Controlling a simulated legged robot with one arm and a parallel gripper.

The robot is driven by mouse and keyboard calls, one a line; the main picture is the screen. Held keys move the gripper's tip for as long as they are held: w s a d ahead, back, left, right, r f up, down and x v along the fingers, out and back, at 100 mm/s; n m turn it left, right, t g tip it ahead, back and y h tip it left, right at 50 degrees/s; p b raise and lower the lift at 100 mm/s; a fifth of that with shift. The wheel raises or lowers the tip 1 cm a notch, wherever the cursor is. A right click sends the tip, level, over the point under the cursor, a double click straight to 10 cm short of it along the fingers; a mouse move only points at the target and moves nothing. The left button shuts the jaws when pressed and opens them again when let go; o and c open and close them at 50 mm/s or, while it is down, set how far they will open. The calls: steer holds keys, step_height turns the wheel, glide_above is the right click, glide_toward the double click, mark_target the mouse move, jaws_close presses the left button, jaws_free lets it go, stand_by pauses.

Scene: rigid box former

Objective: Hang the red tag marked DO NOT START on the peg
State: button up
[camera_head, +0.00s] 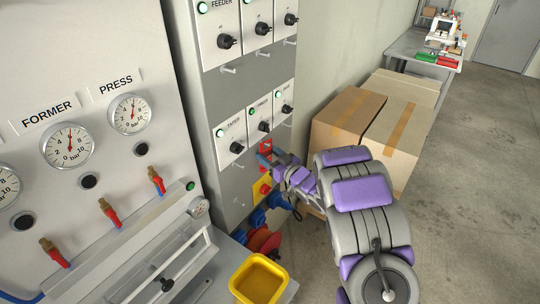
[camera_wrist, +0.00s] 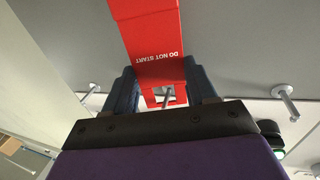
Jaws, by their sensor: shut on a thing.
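The red tag (camera_wrist: 150,35) fills the top middle of the wrist view, its DO NOT START lettering upside down there. My gripper (camera_wrist: 162,84) is shut on the tag, with a dark finger at each side of it. A metal peg (camera_wrist: 168,99) shows at the opening in the tag's near end. I cannot tell whether the tag rests on it. In the head view my gripper (camera_head: 274,160) is at the grey panel, below the lower row of switches. A small red part of the tag (camera_head: 265,148) shows there, mostly hidden by the gripper.
Other pegs stick out on either side, one at right (camera_wrist: 285,92) and one at left (camera_wrist: 93,88). A yellow plate with a red button (camera_head: 262,188) is just below my gripper. Cardboard boxes (camera_head: 345,112) stand to the right. A yellow bin (camera_head: 258,280) is in front.

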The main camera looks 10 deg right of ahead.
stand_by(0.4)
steer(key=o, duration=1.1)
steer(key=shift+d, duration=0.1)
